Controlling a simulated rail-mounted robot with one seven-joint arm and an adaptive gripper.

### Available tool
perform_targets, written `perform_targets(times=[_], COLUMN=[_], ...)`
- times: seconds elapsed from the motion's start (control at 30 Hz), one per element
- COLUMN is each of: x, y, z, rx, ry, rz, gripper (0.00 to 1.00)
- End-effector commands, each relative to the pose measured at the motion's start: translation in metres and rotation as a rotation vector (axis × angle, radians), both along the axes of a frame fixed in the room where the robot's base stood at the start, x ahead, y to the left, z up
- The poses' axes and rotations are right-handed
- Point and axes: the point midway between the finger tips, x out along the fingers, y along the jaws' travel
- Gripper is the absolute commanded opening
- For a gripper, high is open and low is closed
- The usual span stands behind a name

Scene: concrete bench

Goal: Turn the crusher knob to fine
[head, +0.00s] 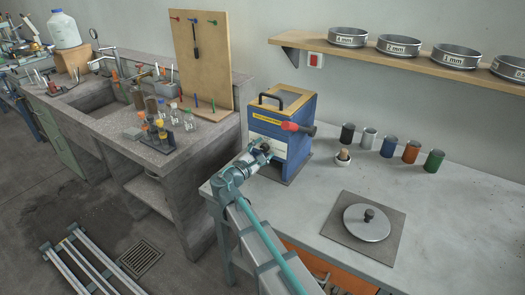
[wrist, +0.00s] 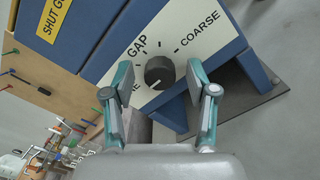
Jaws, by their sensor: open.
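The crusher (head: 298,125) is a blue box with a wooden top and black handle on the bench. Its dark round knob (wrist: 159,72) sits on the white front panel (wrist: 205,22), with GAP and COARSE printed around it. Another label, ending in E, is partly hidden by the left finger. A small pale mark on the knob seems to point down and slightly left in the wrist view, toward that label's side. My gripper (wrist: 160,82) is open, its fingers on either side of the knob with visible gaps. In the head view my gripper (head: 262,151) is at the crusher's front, covering the knob.
A round lidded pan (head: 367,223) lies on a dark mat. Sieves (head: 399,45) sit on the shelf.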

Motion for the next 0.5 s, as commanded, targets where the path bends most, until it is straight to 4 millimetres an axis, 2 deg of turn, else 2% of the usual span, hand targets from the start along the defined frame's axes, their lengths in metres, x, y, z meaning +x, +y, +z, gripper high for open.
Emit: perform_targets(times=[0.17, 0.5], x=[-0.013, -0.068], y=[0.006, 0.036], z=[0.000, 0.000], rx=[0.000, 0.000], ry=[0.001, 0.000], rz=[0.001, 0.003], gripper=[0.58, 0.58])
